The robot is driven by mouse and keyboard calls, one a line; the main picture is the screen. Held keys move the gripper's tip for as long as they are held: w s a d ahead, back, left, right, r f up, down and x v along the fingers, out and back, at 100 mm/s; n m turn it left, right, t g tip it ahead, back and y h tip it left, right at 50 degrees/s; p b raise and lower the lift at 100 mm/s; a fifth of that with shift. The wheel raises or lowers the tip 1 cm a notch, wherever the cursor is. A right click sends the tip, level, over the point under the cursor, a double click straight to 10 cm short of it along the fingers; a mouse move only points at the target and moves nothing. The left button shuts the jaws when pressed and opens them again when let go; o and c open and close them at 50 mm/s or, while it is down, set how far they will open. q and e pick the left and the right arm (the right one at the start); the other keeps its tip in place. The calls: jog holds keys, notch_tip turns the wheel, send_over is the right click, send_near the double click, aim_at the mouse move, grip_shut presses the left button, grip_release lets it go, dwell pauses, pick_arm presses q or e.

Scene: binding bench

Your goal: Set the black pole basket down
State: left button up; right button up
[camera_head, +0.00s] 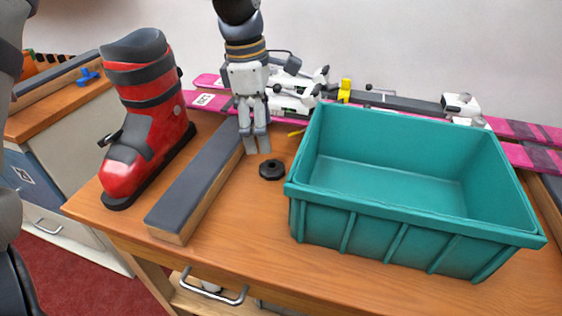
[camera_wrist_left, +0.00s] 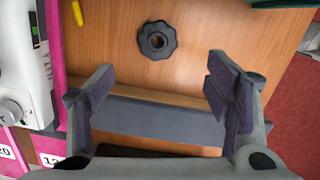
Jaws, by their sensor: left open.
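The black pole basket (camera_head: 271,169) is a small dark disc with a hole in its middle. It lies on the wooden bench between the padded block and the teal crate. In the left wrist view the basket (camera_wrist_left: 157,40) shows whole, with a lobed rim, beyond the fingertips. My left gripper (camera_head: 258,147) points down just behind and left of the basket. Its fingers (camera_wrist_left: 158,88) are apart with nothing held between them. My right gripper is not seen in either view.
A teal crate (camera_head: 420,222) stands empty at right. A grey-topped padded block (camera_head: 196,178) lies left of the basket, and a red ski boot (camera_head: 145,120) stands beyond it. Pink skis (camera_head: 515,129) with bindings lie along the back. Bare bench (camera_head: 245,230) shows in front.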

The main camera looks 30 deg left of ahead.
aim_at(271, 161)
pick_arm(q)
jog(key=f, duration=0.3)
jog(key=d+f, duration=0.1)
jog(key=f, duration=0.2)
jog(key=w+f, duration=0.1)
jog(key=f, duration=0.1)
jog(key=shift+d+f+b, duration=0.15)
jog(key=shift+f+b, duration=0.2)
jog(key=shift+f, duration=0.05)
jog(key=shift+r, duration=0.1)
jog(key=c, duration=1.1)
jog(key=shift+c, duration=0.2)
